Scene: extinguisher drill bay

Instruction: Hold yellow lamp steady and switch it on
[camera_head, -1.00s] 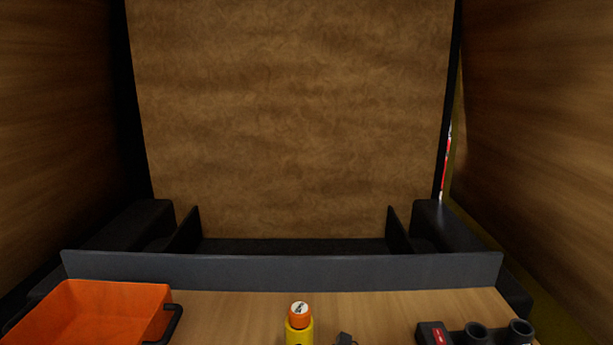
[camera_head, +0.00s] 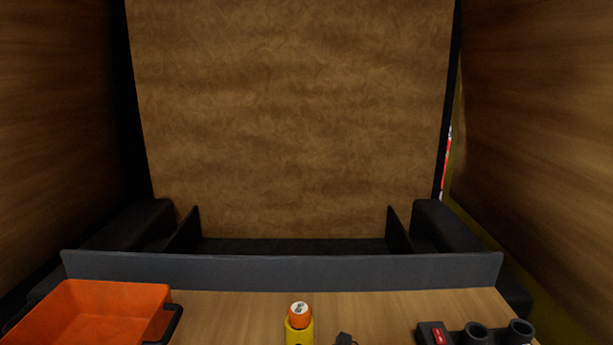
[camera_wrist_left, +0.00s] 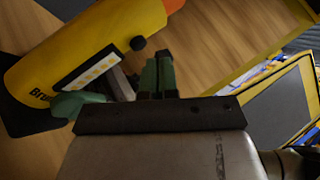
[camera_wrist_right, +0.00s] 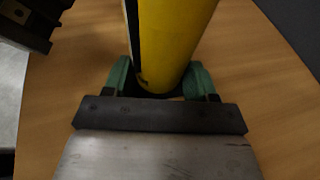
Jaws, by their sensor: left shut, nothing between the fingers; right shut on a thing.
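The yellow lamp (camera_head: 298,334) with an orange top (camera_head: 299,316) stands at the bottom centre of the head view, its lower part cut off.
An orange bin (camera_head: 85,312) with a dark handle is at the left. A black unit with a red switch (camera_head: 438,335) and two round sockets is at the right. A dark ledge (camera_head: 280,268) runs behind. A yellow-edged dark panel (camera_wrist_left: 270,105) is right in the left wrist view.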

